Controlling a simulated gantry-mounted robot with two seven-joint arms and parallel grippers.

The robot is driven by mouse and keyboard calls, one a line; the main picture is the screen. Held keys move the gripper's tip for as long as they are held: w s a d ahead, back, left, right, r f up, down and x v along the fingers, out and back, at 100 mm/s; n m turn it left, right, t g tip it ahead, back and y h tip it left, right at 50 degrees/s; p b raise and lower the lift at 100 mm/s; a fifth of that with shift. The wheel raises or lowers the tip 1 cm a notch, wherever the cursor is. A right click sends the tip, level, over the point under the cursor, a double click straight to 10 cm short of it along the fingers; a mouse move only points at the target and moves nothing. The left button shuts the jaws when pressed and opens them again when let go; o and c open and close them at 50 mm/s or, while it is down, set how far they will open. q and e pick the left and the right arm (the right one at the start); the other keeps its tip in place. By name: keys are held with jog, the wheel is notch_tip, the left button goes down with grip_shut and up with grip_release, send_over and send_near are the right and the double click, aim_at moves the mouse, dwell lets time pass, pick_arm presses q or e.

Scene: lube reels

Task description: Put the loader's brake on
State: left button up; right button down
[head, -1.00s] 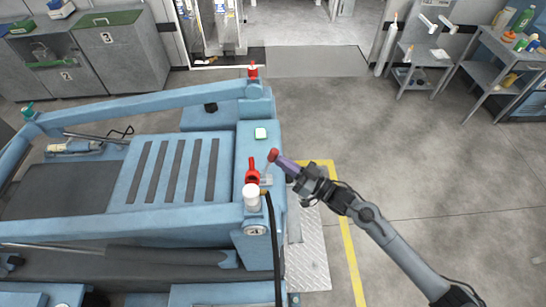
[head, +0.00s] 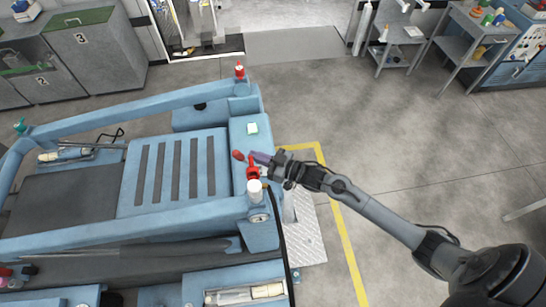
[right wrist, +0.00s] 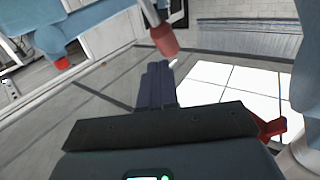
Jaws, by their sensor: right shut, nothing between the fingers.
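The loader (head: 180,175) is a low blue machine with slatted dark strips, filling the left of the head view. On its right-hand block stands a lever with a red knob (head: 238,155), now leaning left. In the right wrist view the red knob (right wrist: 163,40) hangs on a grey rod just beyond my fingertips. My right gripper (head: 256,157) has purple fingers, shut and empty, close to the right of the knob; I cannot tell whether they touch. In the right wrist view the fingers (right wrist: 157,85) are together. My left gripper is not in view.
A red fitting (head: 253,173) and a white-capped post (head: 254,188) stand close below the gripper. A red cap (head: 239,70) is on the far corner. A yellow floor line (head: 345,235) and open floor lie right.

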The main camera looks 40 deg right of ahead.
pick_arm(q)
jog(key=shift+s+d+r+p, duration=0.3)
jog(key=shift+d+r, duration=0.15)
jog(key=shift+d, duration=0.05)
pick_arm(e)
jog(key=s+d+r, duration=0.2)
jog(key=s, duration=0.3)
jog(key=s+d+r, duration=0.3)
jog(key=s, duration=0.3)
jog(key=shift+s+d, duration=0.25)
